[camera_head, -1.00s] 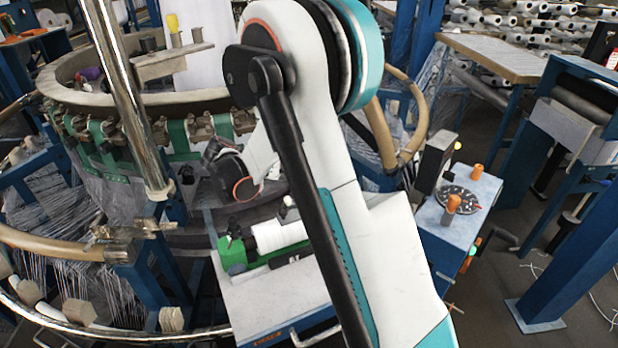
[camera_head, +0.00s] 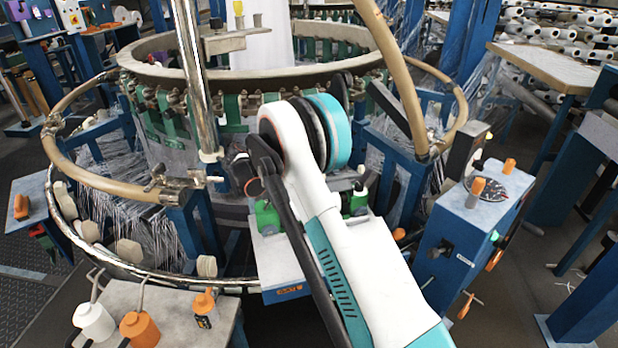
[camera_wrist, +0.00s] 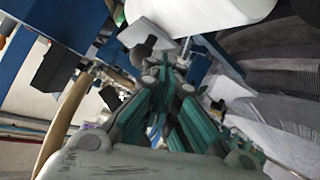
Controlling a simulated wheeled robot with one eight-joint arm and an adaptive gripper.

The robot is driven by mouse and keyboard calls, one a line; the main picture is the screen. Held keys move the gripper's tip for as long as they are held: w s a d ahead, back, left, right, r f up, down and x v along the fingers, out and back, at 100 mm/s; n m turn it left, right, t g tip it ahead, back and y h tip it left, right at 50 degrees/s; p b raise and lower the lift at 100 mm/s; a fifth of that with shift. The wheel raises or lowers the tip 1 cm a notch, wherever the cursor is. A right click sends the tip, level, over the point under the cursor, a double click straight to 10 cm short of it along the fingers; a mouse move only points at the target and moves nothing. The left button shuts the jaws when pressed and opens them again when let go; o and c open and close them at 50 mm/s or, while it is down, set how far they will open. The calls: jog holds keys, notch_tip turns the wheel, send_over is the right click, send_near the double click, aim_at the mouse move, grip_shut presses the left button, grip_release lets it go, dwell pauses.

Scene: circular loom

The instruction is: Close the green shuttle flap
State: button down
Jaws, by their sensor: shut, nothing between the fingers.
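The green shuttle (camera_head: 268,218) sits on a white-topped stand (camera_head: 275,262) in front of the circular loom. A second green part of it (camera_head: 357,203) shows right of my arm. My arm hides the middle of the shuttle, so I cannot make out the flap or its position. In the wrist view my gripper (camera_wrist: 160,65) points up the picture with its teal-sided fingers shut and empty. A large white cylinder (camera_wrist: 190,12), apparently the spool, lies just beyond the fingertips. I cannot tell whether they touch it. In the head view my arm covers the gripper.
The circular loom ring (camera_head: 150,60) with its tan tube rails stands behind. A blue cabinet (camera_head: 455,240) with orange knobs is at the right. A table (camera_head: 160,300) with white and orange containers is at the front left.

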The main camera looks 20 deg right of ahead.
jog(key=shift+f+h, duration=0.3)
jog(key=shift+f, duration=0.1)
jog(key=shift+a, duration=0.1)
jog(key=shift+r, duration=0.1)
